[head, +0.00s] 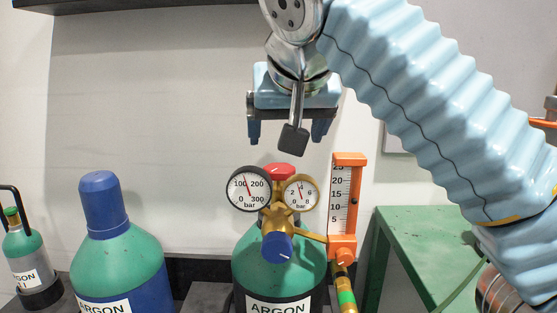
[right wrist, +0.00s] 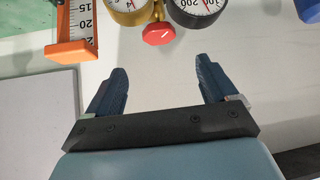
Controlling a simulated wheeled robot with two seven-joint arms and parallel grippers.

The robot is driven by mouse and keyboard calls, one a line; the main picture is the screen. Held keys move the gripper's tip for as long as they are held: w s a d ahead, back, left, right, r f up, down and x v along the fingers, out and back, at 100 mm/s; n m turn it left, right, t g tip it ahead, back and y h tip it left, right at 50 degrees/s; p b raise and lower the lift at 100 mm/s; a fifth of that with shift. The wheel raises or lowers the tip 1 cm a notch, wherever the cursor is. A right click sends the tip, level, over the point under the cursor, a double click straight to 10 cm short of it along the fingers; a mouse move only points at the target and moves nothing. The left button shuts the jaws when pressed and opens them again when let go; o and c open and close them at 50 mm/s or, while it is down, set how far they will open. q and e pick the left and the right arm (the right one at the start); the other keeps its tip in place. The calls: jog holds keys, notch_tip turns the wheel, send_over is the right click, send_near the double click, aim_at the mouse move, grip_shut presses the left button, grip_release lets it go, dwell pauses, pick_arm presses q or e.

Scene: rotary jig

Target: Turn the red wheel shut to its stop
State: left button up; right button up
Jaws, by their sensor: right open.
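The red wheel (head: 279,171) sits on top of the brass regulator (head: 277,214) of the middle argon cylinder, behind and between two round gauges. It also shows in the right wrist view (right wrist: 158,33), at the top centre. My right gripper (head: 287,138) is above the wheel in the head view, with a clear gap between them. In the right wrist view its two blue fingers (right wrist: 161,75) are spread apart with nothing between them, and the wheel lies beyond the fingertips. My left gripper is in neither view.
The black gauge (head: 248,189) and brass gauge (head: 300,192) flank the wheel closely. An orange flowmeter (head: 345,205) stands to the right. A blue-capped argon cylinder (head: 117,252) and a small cylinder (head: 24,250) stand left. A green cabinet (head: 447,235) is at the right.

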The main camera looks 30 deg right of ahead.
aim_at(279, 167)
jog(key=x, duration=1.1)
jog(key=shift+w+d+f, duration=0.1)
jog(key=shift+w+f, duration=0.15)
jog(key=c, duration=1.1)
jog(key=shift+o, duration=0.2)
